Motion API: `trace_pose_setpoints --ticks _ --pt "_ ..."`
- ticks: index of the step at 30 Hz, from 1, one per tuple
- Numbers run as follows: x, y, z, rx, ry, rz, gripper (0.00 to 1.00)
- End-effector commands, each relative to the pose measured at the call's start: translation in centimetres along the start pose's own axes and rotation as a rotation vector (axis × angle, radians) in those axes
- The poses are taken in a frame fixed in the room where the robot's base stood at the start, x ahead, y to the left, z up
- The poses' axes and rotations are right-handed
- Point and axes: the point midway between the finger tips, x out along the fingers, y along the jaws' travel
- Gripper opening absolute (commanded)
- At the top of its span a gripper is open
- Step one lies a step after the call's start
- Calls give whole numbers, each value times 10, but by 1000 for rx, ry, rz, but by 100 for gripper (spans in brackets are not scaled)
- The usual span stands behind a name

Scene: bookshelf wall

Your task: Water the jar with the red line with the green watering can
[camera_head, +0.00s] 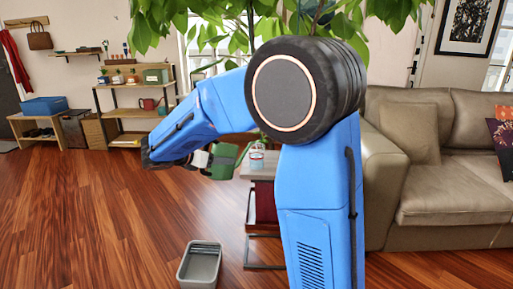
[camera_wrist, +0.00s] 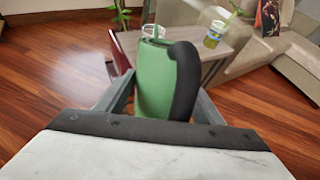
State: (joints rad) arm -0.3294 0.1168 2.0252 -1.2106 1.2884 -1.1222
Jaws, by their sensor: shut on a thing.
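My gripper (camera_wrist: 160,98) is shut on the green watering can (camera_wrist: 152,84), with one finger on each side of it and its black handle (camera_wrist: 186,80) on the right. In the head view the can (camera_head: 223,161) is in the air at the end of my arm, left of a small side table. A clear jar with a reddish band (camera_head: 257,157) stands on that table. In the wrist view one jar (camera_wrist: 152,31) is partly behind the can, and another jar with a yellow-green band (camera_wrist: 214,35) stands to its right. The can's spout is not clear.
The grey side table (camera_wrist: 222,52) bears the jars. A grey bin (camera_head: 200,265) stands on the wood floor in front of it. A beige sofa (camera_head: 450,195) is on the right. Shelves (camera_head: 128,113) stand along the far left wall. Open floor lies to the left.

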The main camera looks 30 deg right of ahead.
Motion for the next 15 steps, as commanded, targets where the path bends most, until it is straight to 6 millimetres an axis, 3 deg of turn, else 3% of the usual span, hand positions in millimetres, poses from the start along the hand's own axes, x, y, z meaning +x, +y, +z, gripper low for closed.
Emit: trace_pose_setpoints --ticks 15 --pt "-1 0 4 0 9 1 35"
